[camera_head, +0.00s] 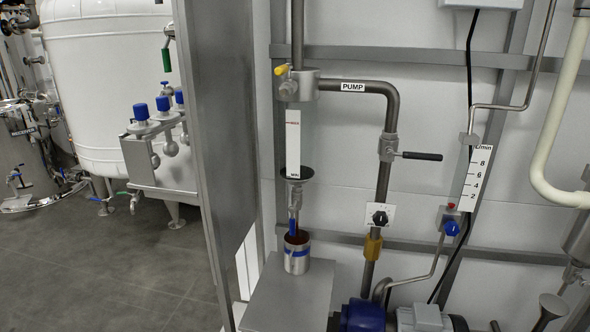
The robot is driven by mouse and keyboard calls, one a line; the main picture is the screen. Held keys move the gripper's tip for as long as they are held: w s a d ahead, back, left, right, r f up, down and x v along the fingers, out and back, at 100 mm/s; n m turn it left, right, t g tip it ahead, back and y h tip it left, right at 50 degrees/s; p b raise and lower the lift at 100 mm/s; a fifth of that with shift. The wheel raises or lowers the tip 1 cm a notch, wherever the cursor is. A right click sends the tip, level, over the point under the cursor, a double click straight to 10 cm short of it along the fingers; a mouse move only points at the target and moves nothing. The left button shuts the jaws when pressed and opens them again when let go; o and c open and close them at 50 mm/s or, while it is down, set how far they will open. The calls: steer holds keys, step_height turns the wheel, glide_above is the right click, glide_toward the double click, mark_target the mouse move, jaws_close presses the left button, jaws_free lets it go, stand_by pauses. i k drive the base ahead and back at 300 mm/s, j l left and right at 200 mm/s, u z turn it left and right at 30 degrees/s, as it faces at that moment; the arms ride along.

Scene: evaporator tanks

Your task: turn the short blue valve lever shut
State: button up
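A short blue lever (292,226) points straight down from a small metal valve (294,194). The valve sits below a dark funnel (293,174) and a white vertical gauge plate (294,142) on the left pipe. The lever's lower end hangs just above or in front of a metal cup (297,262) with a blue band and a reddish-brown inside; I cannot tell if they touch. My gripper is not in view.
The cup stands on a grey metal box top (290,295). A wide grey post (222,130) rises close on the left. A black lever (422,156) sticks out from the PUMP pipe (345,85). A blue knob (452,228) sits farther right. A blue-ended motor (362,316) is below.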

mark_target(293, 209)
steer(key=i+l+z, duration=0.1)
steer(key=z, duration=0.25)
steer(key=i+z, duration=0.5)
steer(key=z, duration=0.15)
